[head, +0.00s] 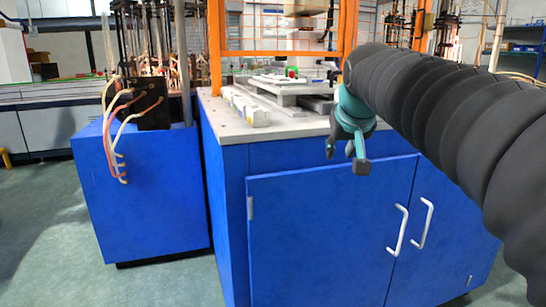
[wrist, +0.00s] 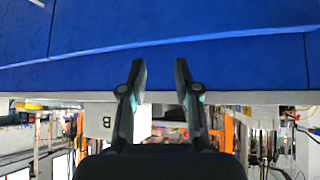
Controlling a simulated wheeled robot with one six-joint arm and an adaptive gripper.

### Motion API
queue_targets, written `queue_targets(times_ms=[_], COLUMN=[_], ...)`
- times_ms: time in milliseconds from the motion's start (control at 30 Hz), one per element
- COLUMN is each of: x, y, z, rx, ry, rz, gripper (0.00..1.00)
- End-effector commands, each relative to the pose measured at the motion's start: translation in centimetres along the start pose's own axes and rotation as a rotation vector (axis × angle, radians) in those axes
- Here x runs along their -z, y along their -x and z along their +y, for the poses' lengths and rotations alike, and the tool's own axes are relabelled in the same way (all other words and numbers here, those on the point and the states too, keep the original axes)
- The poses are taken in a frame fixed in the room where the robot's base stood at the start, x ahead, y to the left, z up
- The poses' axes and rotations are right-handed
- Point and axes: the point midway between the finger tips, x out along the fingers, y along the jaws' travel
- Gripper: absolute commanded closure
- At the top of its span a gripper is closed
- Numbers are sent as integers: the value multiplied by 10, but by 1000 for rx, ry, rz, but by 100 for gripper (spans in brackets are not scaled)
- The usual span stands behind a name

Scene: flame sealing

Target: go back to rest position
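My gripper (head: 346,160) hangs at the end of my black sleeved arm, in front of the blue cabinet's front edge in the head view. In the wrist view my gripper (wrist: 160,78) shows two dark fingers standing apart with nothing between them. It is open and empty. The blue cabinet (head: 320,235) fills the middle of the head view. Its blue front also spans the top of the wrist view (wrist: 160,45), beyond the fingertips.
The cabinet's grey worktop (head: 222,118) holds a metal fixture (head: 285,88) and small pale blocks (head: 245,106) inside an orange frame (head: 215,45). A lower blue cabinet (head: 145,190) with cables stands left. Green floor (head: 50,235) is free at the left.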

Motion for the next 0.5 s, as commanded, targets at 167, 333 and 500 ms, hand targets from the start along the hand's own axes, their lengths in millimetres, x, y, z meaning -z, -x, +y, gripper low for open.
queue_targets(times_ms=[167, 333, 500], x=[-99, -197, -297], y=[-14, -19, -18], z=[-1, -2, -2], rx=[16, 29, 37], ry=[7, 3, -12], rz=[-117, -214, -291], gripper=[69, 69, 69])
